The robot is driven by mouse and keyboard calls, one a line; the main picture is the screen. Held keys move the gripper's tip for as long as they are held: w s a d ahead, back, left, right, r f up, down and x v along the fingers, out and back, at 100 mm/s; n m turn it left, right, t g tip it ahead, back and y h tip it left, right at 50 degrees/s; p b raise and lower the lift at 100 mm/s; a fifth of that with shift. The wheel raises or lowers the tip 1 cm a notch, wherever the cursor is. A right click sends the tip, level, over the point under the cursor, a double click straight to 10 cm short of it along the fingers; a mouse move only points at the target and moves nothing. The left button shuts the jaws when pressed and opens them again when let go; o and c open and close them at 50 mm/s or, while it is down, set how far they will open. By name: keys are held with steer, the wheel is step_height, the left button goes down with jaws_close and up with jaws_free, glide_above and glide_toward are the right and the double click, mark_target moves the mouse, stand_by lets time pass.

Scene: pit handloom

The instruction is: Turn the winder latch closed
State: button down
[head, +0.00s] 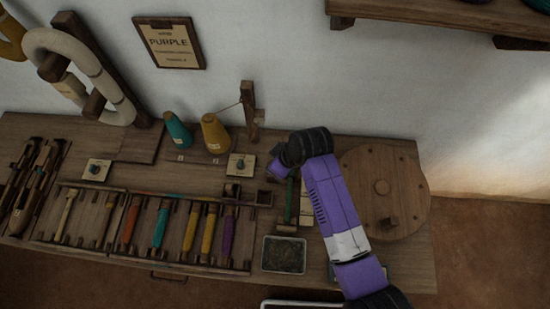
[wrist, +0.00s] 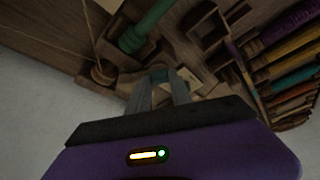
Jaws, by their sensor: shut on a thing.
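My gripper shows in the wrist view (wrist: 160,78), its two grey fingers closed together on a small part at the winder, which looks like the winder latch; the fingers hide most of it. A green bobbin (wrist: 150,26) lies just beyond the fingertips, apart from them. In the head view the green bobbin (head: 289,200) sits on the winder, left of my purple arm. The fingertips are hard to make out there, as my wrist covers that spot.
A round wooden wheel disc (head: 404,184) stands right of my arm. A rack of coloured bobbins (head: 161,226) lies to the left, with a shallow tray (head: 284,254) in front. A wooden post (head: 249,108) and a yellow cone (head: 215,134) stand behind.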

steer(key=m+h+p, duration=0.1)
steer(key=m, duration=0.1)
steer(key=m+t+p, duration=0.1)
steer(key=m+p, duration=0.1)
steer(key=m, duration=0.1)
steer(key=shift+s+a+r+m+h, duration=0.15)
steer(key=shift+m+h, duration=0.15)
steer(key=shift+h, duration=0.1)
steer(key=m+h, duration=0.1)
steer(key=m, duration=0.2)
steer(key=m+t+h, duration=0.1)
steer(key=m, duration=0.1)
steer(key=shift+a+m+p, duration=0.15)
steer(key=shift+m+p, duration=0.25)
steer(key=c, duration=1.2)
jaws_free()
steer(key=shift+o, duration=0.2)
steer(key=v, duration=0.7)
steer(key=shift+r, duration=0.3)
steer(key=shift+s, duration=0.15)
